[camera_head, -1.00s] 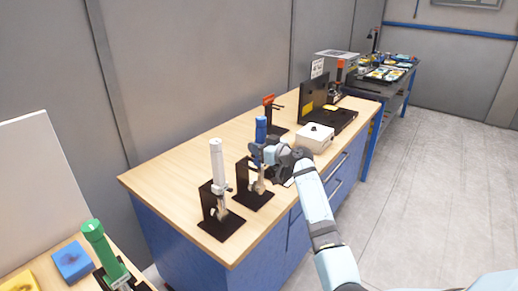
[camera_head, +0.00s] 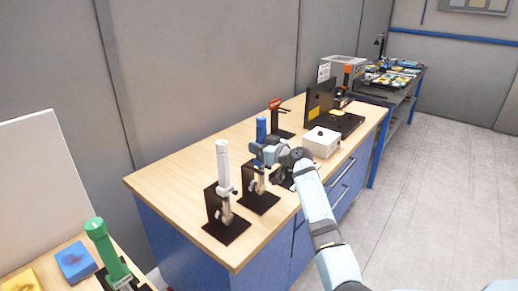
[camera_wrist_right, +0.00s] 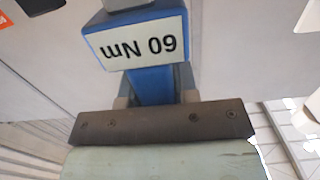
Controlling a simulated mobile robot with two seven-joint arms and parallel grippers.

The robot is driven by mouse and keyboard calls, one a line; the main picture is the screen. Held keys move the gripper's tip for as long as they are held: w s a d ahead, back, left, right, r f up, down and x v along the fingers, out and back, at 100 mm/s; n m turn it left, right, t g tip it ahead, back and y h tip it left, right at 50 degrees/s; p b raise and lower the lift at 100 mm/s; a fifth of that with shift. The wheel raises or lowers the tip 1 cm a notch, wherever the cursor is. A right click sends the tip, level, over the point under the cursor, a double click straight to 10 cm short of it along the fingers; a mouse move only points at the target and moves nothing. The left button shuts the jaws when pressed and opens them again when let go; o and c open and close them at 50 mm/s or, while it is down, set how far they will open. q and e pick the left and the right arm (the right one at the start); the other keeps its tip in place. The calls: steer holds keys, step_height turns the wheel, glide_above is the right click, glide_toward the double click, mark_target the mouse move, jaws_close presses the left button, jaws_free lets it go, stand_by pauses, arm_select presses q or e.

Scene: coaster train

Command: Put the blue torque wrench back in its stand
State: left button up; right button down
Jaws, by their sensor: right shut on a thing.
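The blue torque wrench (camera_head: 261,128) is upright at a black stand (camera_head: 262,204) on the wooden bench, in the middle of the head view. My right gripper (camera_head: 263,153) is shut on its blue upper part, coming in from the right. The wrench's lower end is close to the stand's upright plate; I cannot tell whether it is seated. In the right wrist view the blue wrench (camera_wrist_right: 150,87) is between the fingers, with an upside-down "60 Nm" label above them. My left gripper is not in view.
A white wrench (camera_head: 222,162) stands in a black stand to the left. A red-topped tool (camera_head: 276,104) stands behind. A green wrench (camera_head: 98,235) is at the front left. The bench's left end is clear.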

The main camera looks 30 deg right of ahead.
steer(key=shift+r+b, duration=0.2)
steer(key=shift+b, duration=0.2)
stand_by(0.7)
steer(key=shift+f+b, duration=0.85)
steer(key=shift+b, duration=0.15)
stand_by(0.9)
steer(key=c, duration=0.8)
jaws_free()
steer(key=b+v, duration=0.1)
steer(key=v, duration=1.3)
steer(key=shift+b, duration=0.3)
